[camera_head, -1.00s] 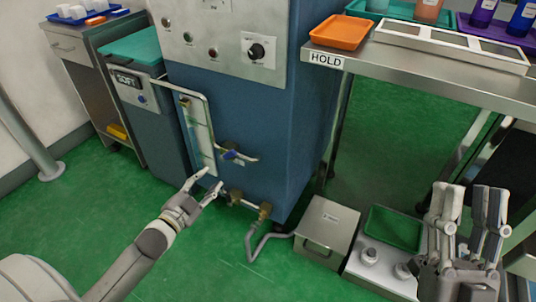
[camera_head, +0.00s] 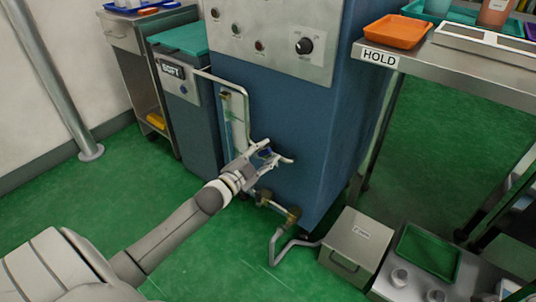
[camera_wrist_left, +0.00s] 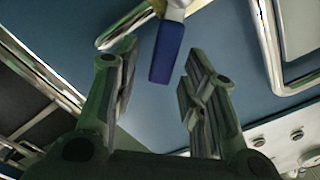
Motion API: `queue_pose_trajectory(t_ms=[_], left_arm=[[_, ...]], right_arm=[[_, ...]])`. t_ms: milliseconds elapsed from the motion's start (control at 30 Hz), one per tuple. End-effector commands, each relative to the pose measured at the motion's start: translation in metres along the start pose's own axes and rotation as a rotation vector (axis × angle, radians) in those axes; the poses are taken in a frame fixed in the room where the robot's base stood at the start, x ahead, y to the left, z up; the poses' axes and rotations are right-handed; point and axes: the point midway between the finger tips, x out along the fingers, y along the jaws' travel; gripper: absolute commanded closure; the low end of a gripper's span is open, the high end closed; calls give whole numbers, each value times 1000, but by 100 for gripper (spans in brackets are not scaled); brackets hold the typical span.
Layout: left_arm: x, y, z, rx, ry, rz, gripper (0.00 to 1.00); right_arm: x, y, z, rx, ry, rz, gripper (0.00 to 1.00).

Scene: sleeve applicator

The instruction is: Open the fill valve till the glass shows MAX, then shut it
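The fill valve's blue lever (camera_head: 267,153) sits on a pipe at the front of the blue machine. My left gripper (camera_head: 266,150) is at this lever and partly covers it. In the left wrist view the blue lever (camera_wrist_left: 167,52) hangs between the two spread fingers of my left gripper (camera_wrist_left: 158,85), with visible gaps to both sides. The sight glass (camera_head: 228,130) stands upright left of the lever, behind a bent metal guard. Its lower part is behind my gripper, and its level and MAX mark are too small to read. My right gripper is not clearly in view.
A lower brass valve (camera_head: 265,197) and bent pipe are just below my left gripper. A grey box (camera_head: 356,245) stands on the floor at right. The SOFT cabinet (camera_head: 185,100) is left of the machine. The HOLD shelf (camera_head: 455,75) is at right.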

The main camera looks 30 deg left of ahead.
Motion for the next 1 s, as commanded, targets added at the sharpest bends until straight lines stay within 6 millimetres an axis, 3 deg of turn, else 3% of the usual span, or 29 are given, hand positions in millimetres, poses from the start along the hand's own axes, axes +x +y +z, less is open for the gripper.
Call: queue_pose_trajectory(t_ms=[200, 533, 833, 1000], left_arm=[[16, 1, 1, 0, -1, 1, 61], [18, 0, 0, 0, -1, 1, 61], [18, 0, 0, 0, -1, 1, 99], [18, 0, 0, 0, -1, 1, 100]], right_arm=[[-6, 0, 2, 0, -1, 0, 60], [-6, 0, 2, 0, -2, 0, 60], [-6, 0, 2, 0, -3, 0, 60], [-6, 0, 2, 0, -3, 0, 60]])
